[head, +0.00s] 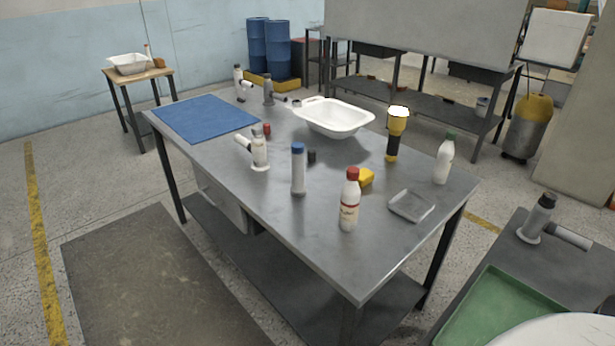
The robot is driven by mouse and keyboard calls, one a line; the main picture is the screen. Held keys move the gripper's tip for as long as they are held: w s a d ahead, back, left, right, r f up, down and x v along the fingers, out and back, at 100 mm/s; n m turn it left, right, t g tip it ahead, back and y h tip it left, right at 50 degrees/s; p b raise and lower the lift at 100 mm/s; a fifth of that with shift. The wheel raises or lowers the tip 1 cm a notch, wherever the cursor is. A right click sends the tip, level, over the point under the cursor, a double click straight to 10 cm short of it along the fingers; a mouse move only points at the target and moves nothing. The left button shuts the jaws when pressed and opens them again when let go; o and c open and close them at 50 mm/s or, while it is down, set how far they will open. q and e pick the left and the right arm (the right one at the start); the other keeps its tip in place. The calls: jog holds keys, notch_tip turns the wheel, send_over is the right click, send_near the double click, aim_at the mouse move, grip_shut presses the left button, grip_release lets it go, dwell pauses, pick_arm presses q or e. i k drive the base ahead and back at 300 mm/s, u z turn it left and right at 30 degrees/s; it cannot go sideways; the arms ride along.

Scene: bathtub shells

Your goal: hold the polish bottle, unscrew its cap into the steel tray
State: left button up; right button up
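A white bottle with a red cap (349,204) stands upright near the front edge of the steel table; its red-banded label is too small to read, and it looks like the polish bottle. Its cap is on. A small shallow steel tray (411,206) lies to its right near the table's right edge and looks empty. Neither of my grippers is in view, so nothing touches the bottle or the tray.
A yellow block (365,178) lies just behind the bottle. A blue-capped cylinder (298,170), a yellow-black flashlight (396,135), a green-capped bottle (444,160) and a white tub (335,117) stand around. The table's front corner is clear. A green tray (490,308) is at lower right.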

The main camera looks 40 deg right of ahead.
aim_at(351, 195)
jog(key=i, duration=0.5)
jog(key=z, duration=0.8)
